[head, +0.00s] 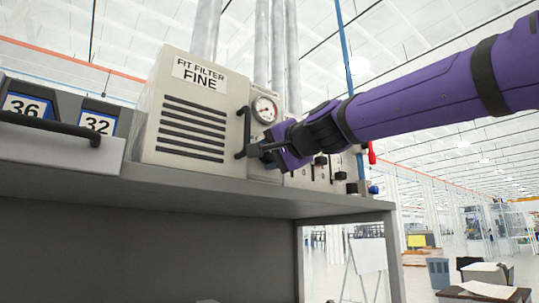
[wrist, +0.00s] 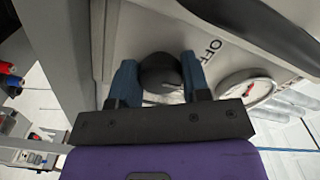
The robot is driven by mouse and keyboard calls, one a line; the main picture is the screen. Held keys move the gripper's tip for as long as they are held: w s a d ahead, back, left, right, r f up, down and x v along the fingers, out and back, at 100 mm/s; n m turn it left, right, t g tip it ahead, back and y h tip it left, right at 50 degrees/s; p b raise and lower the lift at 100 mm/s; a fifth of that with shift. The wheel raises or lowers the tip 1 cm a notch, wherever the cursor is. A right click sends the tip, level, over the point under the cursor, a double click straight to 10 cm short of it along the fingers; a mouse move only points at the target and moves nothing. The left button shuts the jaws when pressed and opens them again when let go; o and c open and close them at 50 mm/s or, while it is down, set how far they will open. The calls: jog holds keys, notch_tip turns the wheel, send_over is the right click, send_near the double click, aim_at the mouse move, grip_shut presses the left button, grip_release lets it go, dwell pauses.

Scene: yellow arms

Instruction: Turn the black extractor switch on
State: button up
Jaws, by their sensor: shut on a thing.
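The black extractor switch (wrist: 160,72) is a round dark knob on a pale panel in the wrist view, with the word OFF printed beside it. My gripper (wrist: 158,80) has its two blue fingers on either side of the knob, closed on it. In the head view my gripper (head: 258,150) reaches in from the right to the panel beside the FIT FILTER FINE box (head: 192,112). The switch cannot be made out there behind my gripper. The knob's exact turn angle is hard to read.
A round gauge (head: 265,109) sits just above my gripper, and a black handle (head: 243,128) is close to its left. The units stand on a grey shelf (head: 230,198). More black knobs, a red lever (head: 371,152) and a blue fitting (head: 374,189) lie to the right.

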jog(key=m, duration=0.4)
jog(key=shift+m, duration=0.3)
jog(key=shift+r+m, duration=0.1)
jog(key=shift+m, duration=2.2)
jog(key=o, duration=0.9)
jog(key=shift+o, duration=0.2)
jog(key=shift+s, duration=0.1)
jog(key=v, duration=1)
jog(key=shift+s+d, duration=0.25)
